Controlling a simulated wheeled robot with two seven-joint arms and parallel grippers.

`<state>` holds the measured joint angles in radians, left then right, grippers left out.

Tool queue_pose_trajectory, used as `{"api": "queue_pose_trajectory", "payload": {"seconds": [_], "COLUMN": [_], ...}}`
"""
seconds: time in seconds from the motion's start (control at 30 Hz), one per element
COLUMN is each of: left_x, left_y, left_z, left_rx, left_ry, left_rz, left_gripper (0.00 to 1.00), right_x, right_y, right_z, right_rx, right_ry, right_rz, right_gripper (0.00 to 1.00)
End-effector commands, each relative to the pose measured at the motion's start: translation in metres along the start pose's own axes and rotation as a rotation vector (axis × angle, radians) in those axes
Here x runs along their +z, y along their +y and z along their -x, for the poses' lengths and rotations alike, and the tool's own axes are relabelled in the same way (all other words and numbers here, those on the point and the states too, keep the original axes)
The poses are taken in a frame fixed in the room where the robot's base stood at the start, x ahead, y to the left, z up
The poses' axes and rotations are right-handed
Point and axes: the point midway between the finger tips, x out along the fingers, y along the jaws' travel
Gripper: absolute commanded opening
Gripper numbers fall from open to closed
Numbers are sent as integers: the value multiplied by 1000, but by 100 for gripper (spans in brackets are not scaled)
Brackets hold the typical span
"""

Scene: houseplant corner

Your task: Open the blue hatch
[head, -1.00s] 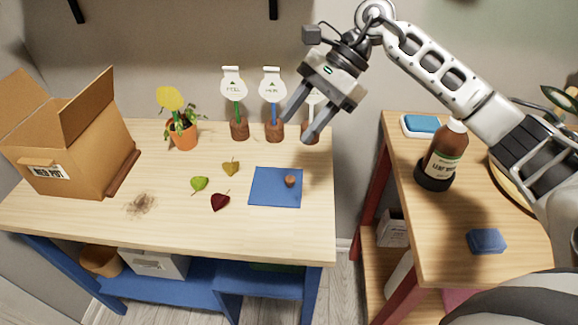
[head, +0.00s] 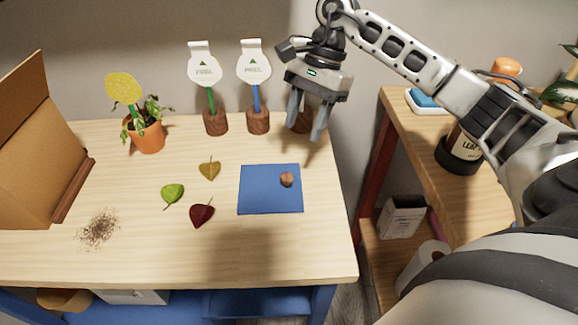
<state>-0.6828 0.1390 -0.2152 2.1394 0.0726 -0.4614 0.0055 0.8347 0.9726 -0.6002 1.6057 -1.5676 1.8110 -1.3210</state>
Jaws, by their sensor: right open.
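The blue hatch (head: 258,196) is a flat blue square set in the table top, and it lies shut. A small round brown knob (head: 287,179) stands on its upper right part. My right gripper (head: 306,125) is open and empty, with its fingers pointing down. It is above the back right of the table, beyond the hatch and apart from the knob. My left gripper is out of view.
Label stakes in wooden blocks (head: 258,120) stand at the back; one block (head: 300,121) is partly hidden behind my right gripper. Several leaves (head: 201,212) and spilled soil (head: 98,229) lie left of the hatch. A potted plant (head: 148,137) and cardboard box (head: 35,160) stand further left.

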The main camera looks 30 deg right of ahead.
Motion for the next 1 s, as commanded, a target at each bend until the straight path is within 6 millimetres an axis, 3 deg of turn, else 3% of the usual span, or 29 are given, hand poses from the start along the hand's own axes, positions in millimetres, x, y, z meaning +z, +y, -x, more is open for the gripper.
{"api": "queue_pose_trajectory", "payload": {"seconds": [0.3,0.5,0.93,1.0], "left_x": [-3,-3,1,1], "left_y": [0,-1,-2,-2], "left_z": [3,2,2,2], "left_rx": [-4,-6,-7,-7], "left_ry": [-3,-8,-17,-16], "left_rz": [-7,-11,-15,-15], "left_gripper": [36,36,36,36], "right_x": [1,1,0,0], "right_y": [1,0,0,0], "right_z": [-70,-97,-107,-107], "right_rx": [4,1,0,0], "right_ry": [-3,-2,-1,-1], "right_rz": [1,0,0,0], "right_gripper": [47,47,47,30]}}
